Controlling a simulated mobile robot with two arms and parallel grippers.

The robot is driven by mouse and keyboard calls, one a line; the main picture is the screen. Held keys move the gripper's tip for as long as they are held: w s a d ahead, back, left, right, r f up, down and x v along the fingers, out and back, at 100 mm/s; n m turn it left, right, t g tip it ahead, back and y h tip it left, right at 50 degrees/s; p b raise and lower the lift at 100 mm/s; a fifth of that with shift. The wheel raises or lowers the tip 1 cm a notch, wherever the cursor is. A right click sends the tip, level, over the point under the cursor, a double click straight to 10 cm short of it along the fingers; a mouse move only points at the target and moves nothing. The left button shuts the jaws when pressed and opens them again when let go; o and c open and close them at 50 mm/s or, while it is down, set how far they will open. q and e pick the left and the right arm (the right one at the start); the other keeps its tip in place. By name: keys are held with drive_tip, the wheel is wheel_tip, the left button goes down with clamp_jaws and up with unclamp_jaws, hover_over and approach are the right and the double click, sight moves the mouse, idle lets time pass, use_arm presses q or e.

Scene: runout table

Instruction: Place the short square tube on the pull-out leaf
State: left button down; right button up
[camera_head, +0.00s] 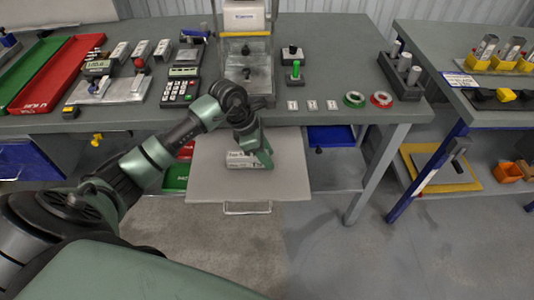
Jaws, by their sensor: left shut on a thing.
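The pull-out leaf (288,181) is a light grey board drawn out below the front of the table, with a metal handle on its front edge. My left gripper (258,160) is over the middle of the leaf, pointing down. It is shut on the short square tube (240,160), a pale grey piece with dark marks on its side. The tube is at or just above the leaf; I cannot tell whether it touches. The gripper hides its right end. My right gripper is not in view.
The grey table (330,60) carries a green tray (28,60), a red tray (60,75), a calculator-like device (180,88) and a clear-fronted machine (245,65). A blue bin (330,136) is below, right of the leaf. The leaf's right side is bare.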

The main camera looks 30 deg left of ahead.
use_arm(q)
drive_tip(key=c, duration=1.3)
unclamp_jaws()
drive_tip(key=shift+f, duration=0.15)
drive_tip(key=shift+c, duration=0.2)
drive_tip(key=o, duration=0.4)
drive_tip(key=b+v, duration=0.1)
drive_tip(key=v, duration=1.1)
drive_tip(key=shift+s, duration=0.1)
